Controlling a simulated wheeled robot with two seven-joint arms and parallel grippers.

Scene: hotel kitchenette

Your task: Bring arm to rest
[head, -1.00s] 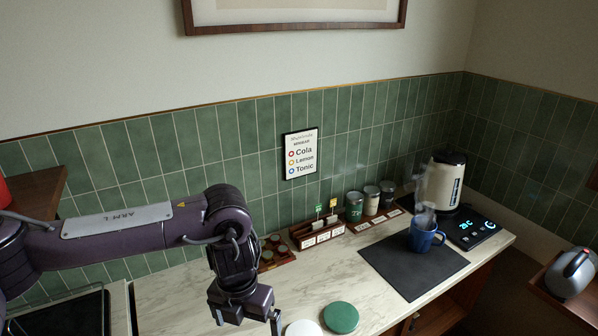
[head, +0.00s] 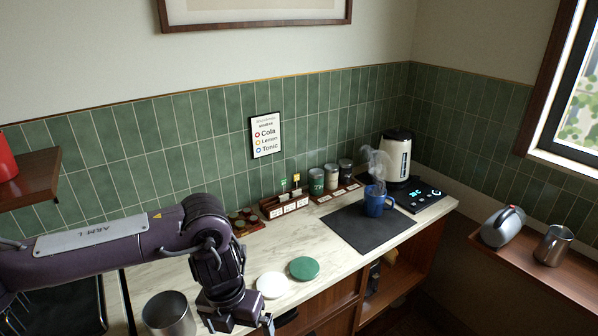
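My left arm comes in from the left, bent downward at the wrist. My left gripper (head: 240,324) hangs at the front edge of the counter (head: 240,262), with its fingers spread apart and nothing seen between them. The fingertips are close to the bottom edge of the picture. A white disc (head: 272,285) and a green disc (head: 304,268) lie on the counter just right of it. A metal cup (head: 168,316) shows left of the gripper. My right gripper is not in view.
A steaming blue mug (head: 376,203) stands on a dark mat (head: 362,232). A kettle (head: 397,156) stands behind it by a lit panel (head: 422,196). Jars (head: 316,182) line the wall.

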